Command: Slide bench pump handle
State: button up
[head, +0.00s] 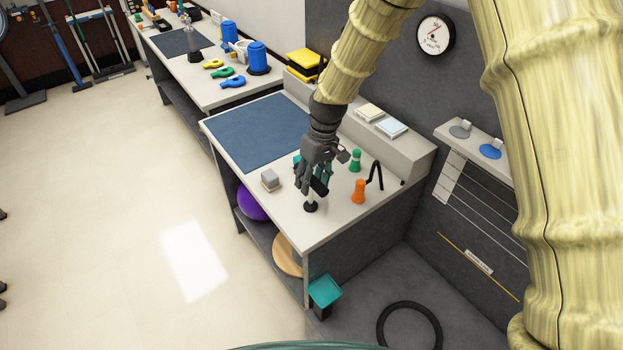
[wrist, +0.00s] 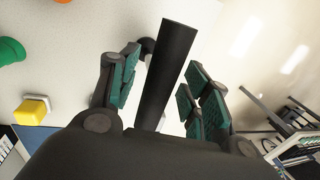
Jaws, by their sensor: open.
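The bench pump stands near the front right corner of the bench (head: 285,236), with a round black foot (head: 311,207) and a pale body partly hidden by my gripper. Its black handle (head: 319,187) is a thick bar; in the wrist view the handle (wrist: 166,72) runs up between my fingers. My gripper (head: 314,182) is over the pump from above. In the wrist view my gripper (wrist: 165,75) is open, with one green-padded finger pair on each side of the handle. Gaps show between the pads and the bar, so it is not gripped.
An orange cone (head: 359,192), a green cone (head: 356,161) and a bent black bar (head: 375,175) stand right of the pump. A small block (head: 270,180) lies to the left. Floor at left is clear.

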jog(key=shift+f, duration=0.35)
jog(key=shift+a, duration=0.1)
jog(key=shift+c, duration=0.2)
grip_shut()
notch_tip(320, 180, up, 16)
jog(key=p, duration=0.7)
jog(key=shift+w+f, duration=0.15)
jog(key=shift+f, duration=0.05)
